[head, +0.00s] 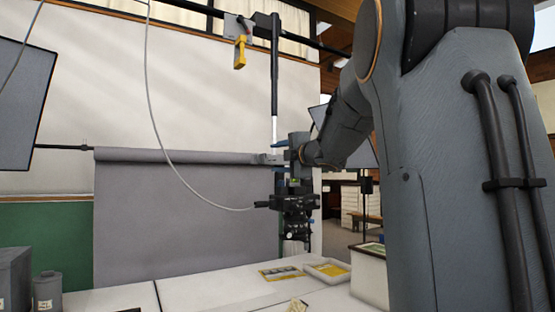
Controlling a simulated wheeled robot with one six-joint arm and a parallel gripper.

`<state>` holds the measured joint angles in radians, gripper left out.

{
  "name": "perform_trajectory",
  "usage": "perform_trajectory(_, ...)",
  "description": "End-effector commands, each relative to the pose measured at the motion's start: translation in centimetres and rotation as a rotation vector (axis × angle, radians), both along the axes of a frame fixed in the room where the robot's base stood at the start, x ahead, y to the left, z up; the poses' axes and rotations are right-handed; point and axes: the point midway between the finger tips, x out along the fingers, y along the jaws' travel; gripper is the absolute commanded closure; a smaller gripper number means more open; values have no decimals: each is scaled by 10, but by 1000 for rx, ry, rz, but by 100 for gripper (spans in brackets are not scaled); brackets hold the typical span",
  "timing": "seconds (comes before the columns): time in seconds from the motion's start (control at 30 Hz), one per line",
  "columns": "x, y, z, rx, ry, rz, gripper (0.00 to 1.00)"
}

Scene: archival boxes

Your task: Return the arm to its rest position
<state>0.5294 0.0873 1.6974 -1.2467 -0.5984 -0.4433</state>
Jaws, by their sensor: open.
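My arm rises large and grey on the right of the head view and reaches back and left, bent at the elbow. Its wrist end, with my gripper (296,178), is near the middle of the picture, well above the white table (215,291). My gripper is open. Its fingers are small and hard to separate from a black camera-like device (295,204) in the same part of the picture. I cannot tell whether they touch. I see nothing held.
A dark pole (275,70) hangs from an overhead rail, with a yellow-handled clamp (240,52) beside it. A loose cable (152,112) curves down. Yellow printed sheets (281,273), a shallow tray (327,270) and a box (370,275) are on the right. Grey canisters (47,292) stand left.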

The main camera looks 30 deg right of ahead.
Motion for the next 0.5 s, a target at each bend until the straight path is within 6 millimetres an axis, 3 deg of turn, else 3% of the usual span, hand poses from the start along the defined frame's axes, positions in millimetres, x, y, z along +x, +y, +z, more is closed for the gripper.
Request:
perform_trajectory(0.37,0,0,0,0,0,0,49)
perform_trajectory(0.5,3,5,-19,70,24,-25,49)
